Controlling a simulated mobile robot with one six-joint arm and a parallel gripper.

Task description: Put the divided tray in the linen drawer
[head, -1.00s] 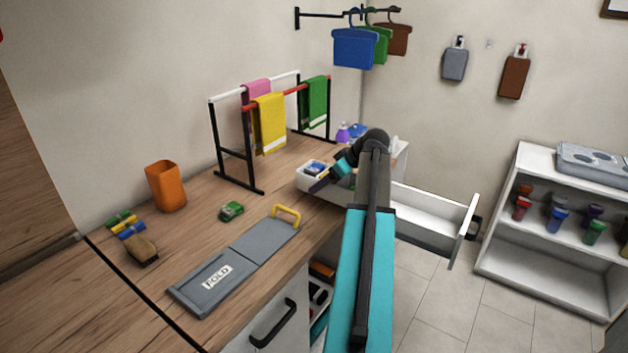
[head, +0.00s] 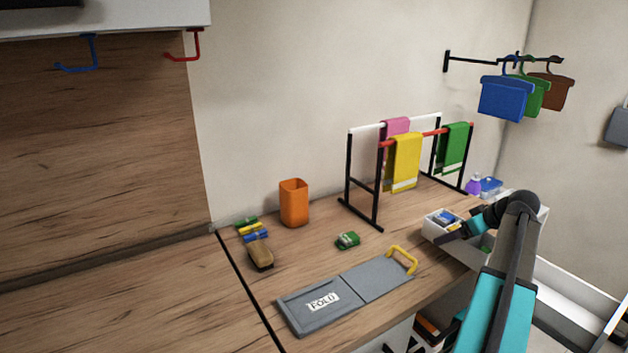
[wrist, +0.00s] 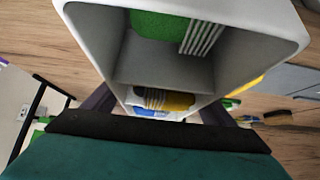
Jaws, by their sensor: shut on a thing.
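The divided tray (head: 432,236) is a pale grey-white box by the counter's right end in the head view. In the wrist view the tray (wrist: 292,25) fills the upper middle, with a green striped cloth in one compartment and blue and yellow cloths in another. My gripper (head: 456,231) is shut on it; the dark fingers (wrist: 158,108) show at both sides of its narrow end. My arm hides part of the tray, and I cannot tell whether it touches the counter. An open white drawer (head: 572,291) lies right of my arm, partly cut off; no label shows.
On the wooden counter (head: 190,290) are a grey folding board (head: 375,281), a green item (head: 347,240), a brush (head: 260,256), an orange cup (head: 294,203) and a towel rack (head: 362,205). Purple and blue items (head: 474,184) stand behind the tray.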

